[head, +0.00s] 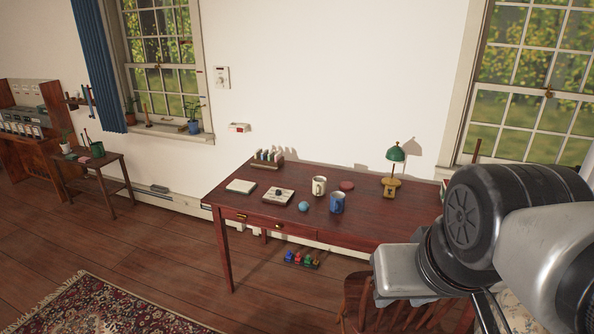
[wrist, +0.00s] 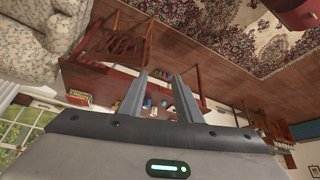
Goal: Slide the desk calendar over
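A flat pale block with a small dark fitting in its middle (head: 279,196) lies on the red-brown desk (head: 375,222), near its front left; it looks like the desk calendar, though it is small in the picture. A cream pad (head: 241,186) lies to its left and a blue ball (head: 303,206) to its right. My gripper (wrist: 161,80) is open, with two parallel grey fingers apart and nothing between them. It is well away from the desk; in the wrist view the desk items are tiny and the calendar cannot be made out.
A white mug (head: 319,186), a blue mug (head: 337,203), a reddish disc (head: 346,185) and a green lamp (head: 397,156) stand right of the calendar. A card rack (head: 267,160) is behind it. A wooden chair (head: 385,310) is at the desk's front; the floor left is open.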

